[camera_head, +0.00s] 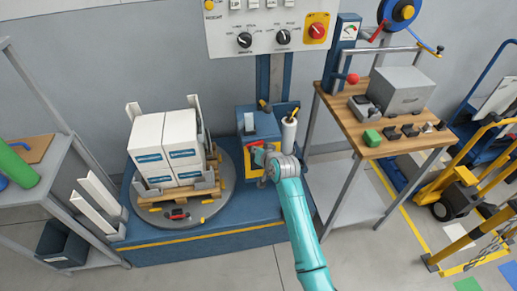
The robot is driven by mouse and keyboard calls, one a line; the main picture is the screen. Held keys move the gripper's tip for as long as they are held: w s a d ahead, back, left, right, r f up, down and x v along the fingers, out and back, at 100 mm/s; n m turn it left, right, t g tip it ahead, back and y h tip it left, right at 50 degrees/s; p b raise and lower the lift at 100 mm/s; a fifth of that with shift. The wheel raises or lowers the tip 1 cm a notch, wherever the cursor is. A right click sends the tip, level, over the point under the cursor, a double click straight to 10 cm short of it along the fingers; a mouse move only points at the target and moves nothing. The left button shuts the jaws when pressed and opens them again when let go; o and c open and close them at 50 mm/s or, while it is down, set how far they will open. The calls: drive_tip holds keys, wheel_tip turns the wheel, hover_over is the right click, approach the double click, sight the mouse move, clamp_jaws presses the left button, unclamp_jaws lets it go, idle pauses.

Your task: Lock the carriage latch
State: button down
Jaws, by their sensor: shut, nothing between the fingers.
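The blue carriage (262,124) of the wrapping machine stands at the foot of the blue mast (270,75), to the right of the turntable. A white film roll (289,133) stands upright at its right side. My gripper (262,162) is shut and empty, in front of the carriage's lower front. A small red part (257,146) shows right beside the gripper; I cannot tell whether it is the latch or whether the fingers touch it. A lever with a yellow tip (265,105) stands on the carriage top. My gripper and wrist hide part of the carriage front.
White boxes (165,142) sit on a pallet on the grey turntable (226,185), left of my gripper. A control panel (268,28) hangs above. A wooden-topped bench (375,105) with tools stands right, a shelf (35,185) left.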

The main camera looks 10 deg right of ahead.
drive_tip(key=shift+a+f+n+h, duration=0.1)
drive_tip(key=shift+f+n+h, duration=0.15)
drive_tip(key=shift+n+h, duration=0.35)
drive_tip(key=shift+a+f+n+h, duration=0.1)
drive_tip(key=shift+f+n+h, duration=0.25)
drive_tip(key=shift+h, duration=0.35)
drive_tip(key=shift+f+n+h, duration=0.35)
drive_tip(key=shift+n+h, duration=0.6)
drive_tip(key=shift+h, duration=0.05)
drive_tip(key=shift+d+f+n+h, duration=0.15)
drive_tip(key=shift+f+n+h, duration=0.2)
drive_tip(key=shift+n+h, duration=0.5)
drive_tip(key=shift+d+f+n+h, duration=0.15)
drive_tip(key=shift+f+n+h, duration=0.2)
drive_tip(key=shift+n+h, duration=0.45)
drive_tip(key=shift+r, duration=0.8)
